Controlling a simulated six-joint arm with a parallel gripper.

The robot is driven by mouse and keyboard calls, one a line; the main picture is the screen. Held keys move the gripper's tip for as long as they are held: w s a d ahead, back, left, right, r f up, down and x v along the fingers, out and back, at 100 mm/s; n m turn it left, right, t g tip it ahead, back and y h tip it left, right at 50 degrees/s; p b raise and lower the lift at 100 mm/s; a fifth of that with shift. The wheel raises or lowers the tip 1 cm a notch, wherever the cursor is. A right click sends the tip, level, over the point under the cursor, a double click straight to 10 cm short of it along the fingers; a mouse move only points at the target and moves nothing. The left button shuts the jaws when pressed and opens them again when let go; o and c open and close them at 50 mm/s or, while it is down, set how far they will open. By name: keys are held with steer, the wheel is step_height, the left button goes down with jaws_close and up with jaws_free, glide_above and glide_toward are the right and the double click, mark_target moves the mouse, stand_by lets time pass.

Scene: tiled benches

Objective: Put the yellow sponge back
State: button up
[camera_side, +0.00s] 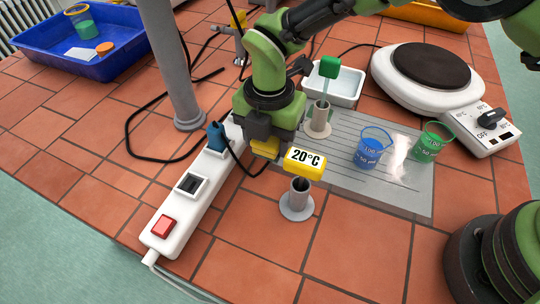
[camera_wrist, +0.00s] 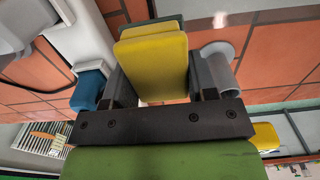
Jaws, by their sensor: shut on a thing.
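A white tray (camera_side: 345,97) lies behind, near a green-topped tool (camera_side: 329,67) in a holder. Blue (camera_side: 372,148) and green (camera_side: 432,142) beakers stand on a grey mat (camera_side: 400,197). A hotplate (camera_side: 400,91) is right, a power strip (camera_side: 180,210) left, a blue tub (camera_side: 60,68) far left.

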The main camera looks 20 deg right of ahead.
mark_target(270, 167)
steer(key=shift+f, duration=2.7)
steer(key=o, duration=0.9)
steer(key=shift+f, duration=0.15)
step_height(270, 167, up, 12)
steer(key=shift+r, duration=0.2)
